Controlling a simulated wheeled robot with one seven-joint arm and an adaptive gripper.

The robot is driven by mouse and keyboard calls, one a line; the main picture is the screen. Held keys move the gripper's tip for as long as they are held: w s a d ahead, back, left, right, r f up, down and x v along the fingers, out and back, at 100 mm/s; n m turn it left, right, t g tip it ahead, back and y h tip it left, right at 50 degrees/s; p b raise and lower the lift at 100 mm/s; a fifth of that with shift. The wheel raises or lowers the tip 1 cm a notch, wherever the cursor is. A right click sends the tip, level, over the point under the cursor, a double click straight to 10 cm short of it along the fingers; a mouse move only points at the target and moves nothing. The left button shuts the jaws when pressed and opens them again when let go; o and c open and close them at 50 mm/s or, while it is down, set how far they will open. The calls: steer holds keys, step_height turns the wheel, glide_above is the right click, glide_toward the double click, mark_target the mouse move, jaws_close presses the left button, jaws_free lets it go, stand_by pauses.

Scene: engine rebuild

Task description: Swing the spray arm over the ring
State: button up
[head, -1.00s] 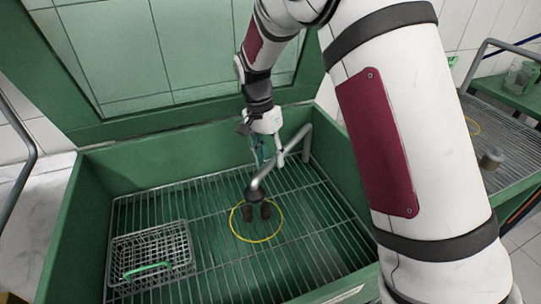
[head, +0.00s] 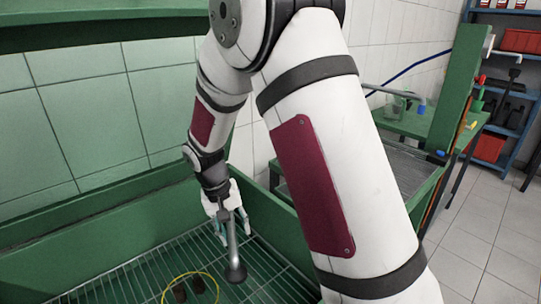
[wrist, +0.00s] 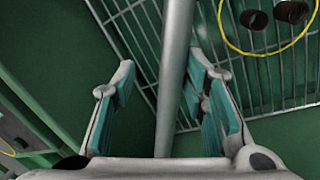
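The spray arm (head: 231,240) is a grey metal pipe with a dark round nozzle at its lower end. In the head view the nozzle appears just right of the yellow ring (head: 218,289), which lies on the tank's grate and is cut by the bottom edge. My gripper (head: 230,225) is at the pipe. In the wrist view the pipe passes between my gripper's spread, teal-padded fingers (wrist: 165,100), close to the right finger with a gap to the left one. The ring also shows in the wrist view (wrist: 240,50), right of the pipe.
Two dark cylindrical parts (head: 180,292) are inside the ring. The green tank wall (head: 262,215) rises close behind and right of my gripper. A second green station (head: 410,125) and a blue shelf (head: 520,80) stand at the right.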

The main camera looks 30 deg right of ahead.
steer(key=d+n+t+p, duration=0.1)
steer(key=d+n+p, duration=0.3)
steer(key=d, duration=0.6)
step_height(320, 180, up, 14)
steer(key=s+a+n, duration=0.1)
steer(key=a, duration=0.2)
steer(key=s+a+r+t+p, duration=0.1)
steer(key=s+a+r, duration=0.2)
steer(key=s+r, duration=0.7)
steer(key=shift+s+r+m+t+p, duration=0.2)
steer(key=shift+r+m+t+p, duration=0.1)
steer(key=shift+r+t+p, duration=0.15)
steer(key=shift+w, duration=0.1)
steer(key=w+d+f+p, duration=0.1)
steer(key=w+d+f, duration=0.1)
steer(key=f, duration=0.6)
steer(key=w+d+f+g+p, duration=0.1)
steer(key=w+d+f, duration=0.1)
steer(key=f, duration=0.6)
steer(key=w+d+f+g+p, duration=0.1)
steer(key=w+f, duration=0.3)
steer(key=f, duration=0.5)
steer(key=shift+w+d+n+p, duration=0.3)
steer(key=shift+d+n+p, duration=0.1)
steer(key=shift+d, duration=0.2)
